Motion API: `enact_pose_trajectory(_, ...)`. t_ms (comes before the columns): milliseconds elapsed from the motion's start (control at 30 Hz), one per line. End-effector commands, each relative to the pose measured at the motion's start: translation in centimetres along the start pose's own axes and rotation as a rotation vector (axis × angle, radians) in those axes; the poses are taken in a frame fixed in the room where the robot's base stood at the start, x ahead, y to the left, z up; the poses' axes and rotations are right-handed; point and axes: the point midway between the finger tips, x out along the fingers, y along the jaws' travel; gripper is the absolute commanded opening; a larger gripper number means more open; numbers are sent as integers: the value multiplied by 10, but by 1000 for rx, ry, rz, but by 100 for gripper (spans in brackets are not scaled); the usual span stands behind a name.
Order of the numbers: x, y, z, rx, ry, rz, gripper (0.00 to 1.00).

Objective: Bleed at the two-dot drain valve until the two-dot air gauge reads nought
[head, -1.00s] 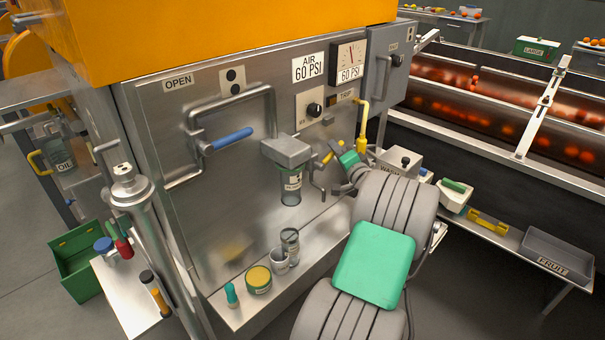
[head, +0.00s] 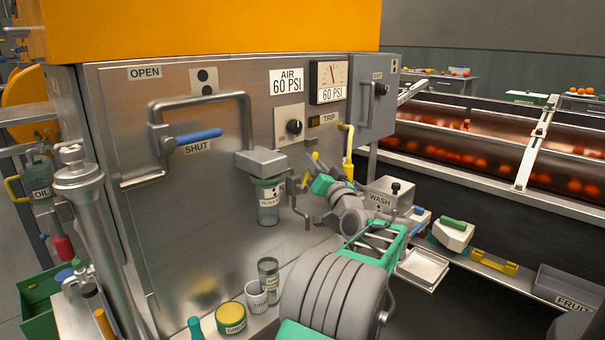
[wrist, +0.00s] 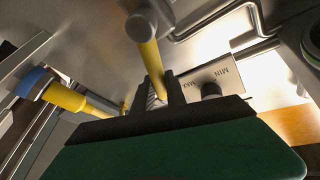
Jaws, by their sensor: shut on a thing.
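The air gauge (head: 331,80) is on the steel panel, under whose window "60 PSI" is printed. Its needle stands nearly upright, leaning slightly left. My gripper (head: 317,172), green-backed, is at the panel right of the clear filter bowl (head: 269,205). It is shut on a yellow handle (head: 315,158), likely the drain valve's. In the wrist view the yellow handle (wrist: 148,55) runs down between the dark jaws. No dot mark is visible on it.
A blue lever (head: 199,136) lies by a SHUT label on the panel. A yellow pipe (head: 348,150) stands close right of my gripper. A WASH box (head: 390,192) is further right. A cup, jar and GREASE tin (head: 231,317) stand on the ledge below.

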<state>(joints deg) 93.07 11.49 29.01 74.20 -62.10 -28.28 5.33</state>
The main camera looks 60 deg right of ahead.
Motion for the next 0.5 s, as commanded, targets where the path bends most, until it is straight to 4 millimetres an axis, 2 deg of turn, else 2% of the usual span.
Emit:
enact_pose_trajectory(400, 0, -1, 0, -8, -2, -5, 0)
enact_pose_trajectory(433, 0, -1, 0, -8, -2, -5, 18)
enact_pose_trajectory(500, 0, -1, 1, -7, -2, -5, 24)
